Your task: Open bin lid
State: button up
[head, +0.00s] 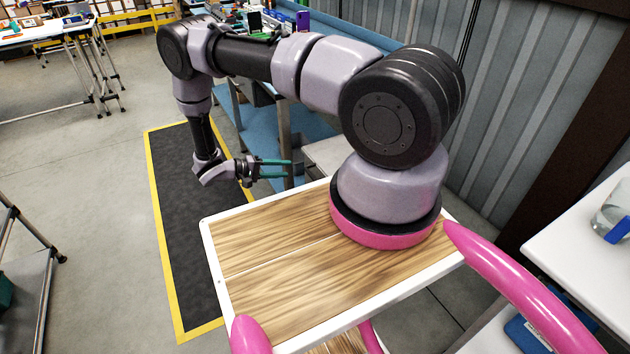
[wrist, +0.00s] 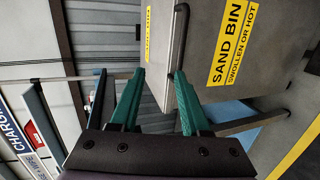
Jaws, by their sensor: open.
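The grey sand bin (wrist: 215,85) fills the upper middle of the wrist view, turned sideways, with a yellow "SAND BIN" label on its front. Its lid (wrist: 160,50) is the pale band on the left, looking shut, with a dark bar along its edge. My gripper (wrist: 160,72) is open, its green fingers pointing at the lid edge. The right fingertip overlaps the end of the dark bar in the picture; I cannot tell whether it touches. In the head view my gripper (head: 290,169) is beside a pale grey top, probably the bin's, partly hidden by my arm.
A blue bench (head: 260,120) with clutter on top stands behind my arm. A corrugated wall (head: 520,100) is on the right. A black floor mat with a yellow border (head: 185,230) lies on the left, clear. A white table (head: 600,225) stands at the right edge.

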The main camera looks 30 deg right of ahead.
jog(key=n+t+h, duration=0.1)
jog(key=t, duration=0.1)
send_near(315, 179)
jog(key=x, duration=1)
jog(key=shift+w+d+f, duration=0.1)
jog(key=shift+f, duration=0.3)
grip_shut()
dwell(0.7)
